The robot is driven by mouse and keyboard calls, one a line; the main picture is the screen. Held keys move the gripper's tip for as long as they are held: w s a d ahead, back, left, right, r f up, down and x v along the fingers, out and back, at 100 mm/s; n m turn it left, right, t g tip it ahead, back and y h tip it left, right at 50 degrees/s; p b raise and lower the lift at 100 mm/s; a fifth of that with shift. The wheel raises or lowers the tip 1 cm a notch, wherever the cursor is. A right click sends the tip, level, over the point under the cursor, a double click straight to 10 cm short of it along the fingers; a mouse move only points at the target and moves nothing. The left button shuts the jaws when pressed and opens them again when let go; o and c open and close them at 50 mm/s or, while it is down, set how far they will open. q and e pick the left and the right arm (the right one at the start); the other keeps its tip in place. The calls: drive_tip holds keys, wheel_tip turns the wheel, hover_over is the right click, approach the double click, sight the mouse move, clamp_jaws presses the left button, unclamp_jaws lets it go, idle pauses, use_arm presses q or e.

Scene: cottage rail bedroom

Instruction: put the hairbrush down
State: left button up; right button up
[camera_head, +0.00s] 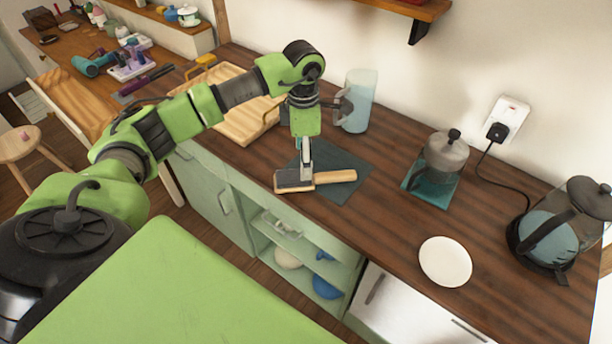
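The hairbrush (335,177), with a pale wooden handle and a grey head, is at the front edge of the wooden counter, by a dark square mat (352,162). My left gripper (307,174) points down onto it from above, with its fingers at the neck between head and handle. The fingers look closed on the brush there. The brush lies roughly level, its handle toward the right and over the mat. I cannot tell whether it touches the surface. My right gripper is not in view.
A wooden board (235,110) lies left of the mat, and a pale blue pitcher (358,100) stands behind it. A grey lidded pot (445,155) on a teal mat, a white plate (445,262) and a kettle (560,228) are to the right. Bare counter lies between mat and plate.

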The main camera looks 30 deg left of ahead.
sight(316, 178)
use_arm(q)
drive_tip(key=shift+f, duration=0.35)
drive_tip(key=f+p, duration=0.1)
drive_tip(key=f, duration=0.2)
drive_tip(key=d+f+p, duration=0.1)
drive_tip(key=shift+s+f+p, duration=0.15)
drive_tip(key=shift+f+p, duration=0.15)
drive_tip(key=shift+f, duration=0.45)
drive_tip(key=c, duration=1.3)
drive_tip(key=shift+a, duration=0.1)
drive_tip(key=shift+c, duration=0.5)
drive_tip(key=shift+r, duration=0.1)
